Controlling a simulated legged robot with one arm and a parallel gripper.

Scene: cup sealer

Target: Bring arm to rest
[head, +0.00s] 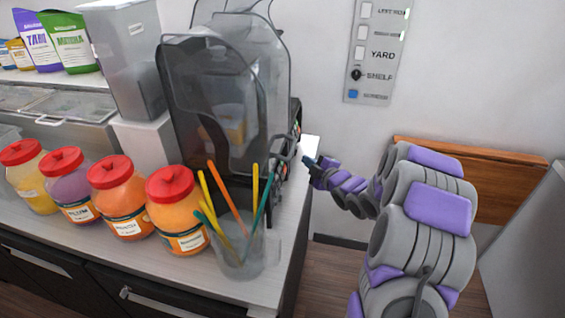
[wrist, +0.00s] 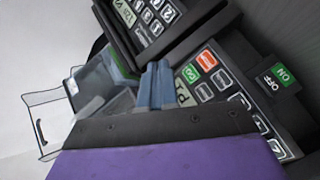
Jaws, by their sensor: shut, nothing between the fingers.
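My grey and purple arm reaches in from the right in the head view. My gripper (head: 309,161) is at the right end of the counter, beside the dark machine with clear smoky covers (head: 225,95). In the wrist view the blue gripper fingers (wrist: 157,88) are together and empty. They point toward a black keypad panel (wrist: 222,85) with white, red and green buttons and an ON/OFF switch (wrist: 277,78). I cannot tell whether the fingertips touch the panel.
A clear cup of coloured straws (head: 236,245) stands at the counter's front right corner. Several red-lidded jars (head: 178,212) line the counter's front. A labelled switch panel (head: 377,50) hangs on the wall. Right of the counter, a wooden board (head: 490,185) stands behind my arm.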

